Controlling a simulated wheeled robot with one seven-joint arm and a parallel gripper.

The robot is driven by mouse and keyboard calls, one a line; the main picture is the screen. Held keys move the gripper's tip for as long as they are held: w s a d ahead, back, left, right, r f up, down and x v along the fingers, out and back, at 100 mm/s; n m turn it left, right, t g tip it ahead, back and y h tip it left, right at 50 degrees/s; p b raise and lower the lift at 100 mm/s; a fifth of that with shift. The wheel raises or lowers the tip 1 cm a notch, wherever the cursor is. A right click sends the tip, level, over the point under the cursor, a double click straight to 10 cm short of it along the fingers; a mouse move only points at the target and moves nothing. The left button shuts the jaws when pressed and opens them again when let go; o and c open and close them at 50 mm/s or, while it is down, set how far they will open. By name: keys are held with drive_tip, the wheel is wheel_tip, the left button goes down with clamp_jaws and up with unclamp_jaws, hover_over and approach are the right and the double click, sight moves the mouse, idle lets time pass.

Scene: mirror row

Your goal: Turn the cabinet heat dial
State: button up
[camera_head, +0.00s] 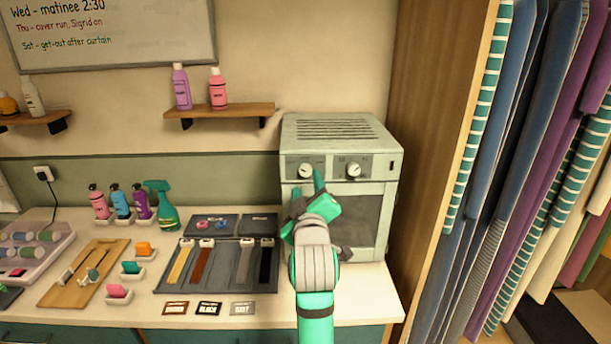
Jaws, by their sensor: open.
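The cabinet (342,136) is a pale grey box with a vented top, standing at the back right of the counter. Its front panel has two round white dials, a left dial (306,170) and a right dial (353,169). I cannot read which one is marked as heat. My gripper (308,188) is in front of the panel, its green fingers pointing up just below the left dial. The fingers are open and appear empty. I cannot tell whether they touch the dial. My arm hides part of the cabinet's dark door window (367,222).
A tray (263,288) with several colored strips lies left of my arm. Spray and pump bottles (163,205) stand at the back of the counter. A wooden side panel (428,130) and hanging striped cloths (490,100) close off the right. A shelf (220,114) hangs up left.

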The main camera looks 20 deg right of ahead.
sight(305, 172)
drive_tip(key=x, duration=0.6)
drive_tip(key=shift+w+d, duration=0.1)
drive_tip(key=shift+w, duration=0.25)
drive_tip(key=shift+c, duration=0.7)
drive_tip(key=shift+f, duration=0.1)
drive_tip(key=c, duration=0.9)
